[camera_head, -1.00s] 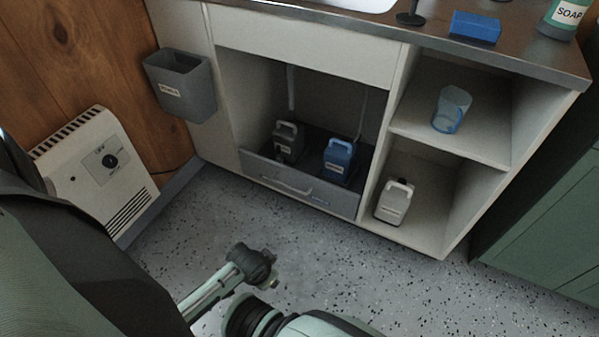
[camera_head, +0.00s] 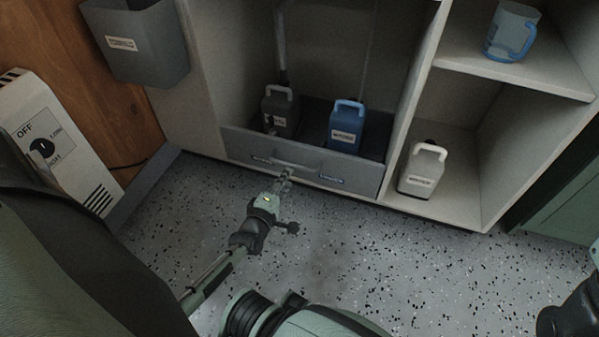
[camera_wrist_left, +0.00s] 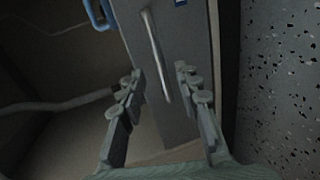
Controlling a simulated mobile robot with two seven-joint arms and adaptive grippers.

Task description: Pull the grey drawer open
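The grey drawer (camera_head: 345,172) sits low in the cabinet, its front about level with the cabinet front. Its pale bar handle (camera_head: 300,168) runs across the front. A dark grey jug (camera_head: 280,110) and a blue jug (camera_head: 346,127) stand in it. My left gripper (camera_head: 284,178) is just in front of the handle. In the left wrist view the drawer front (camera_wrist_left: 182,50) is turned on its side, and my left gripper (camera_wrist_left: 158,80) is open with the handle (camera_wrist_left: 156,55) between its fingers' lines. I cannot tell whether they touch.
A white jug (camera_head: 422,170) stands in the lower right compartment, with a blue clear mug (camera_head: 511,32) on the shelf above. A grey bin (camera_head: 137,45) hangs at left above a white heater (camera_head: 50,140). The speckled floor (camera_head: 390,260) before the drawer is clear.

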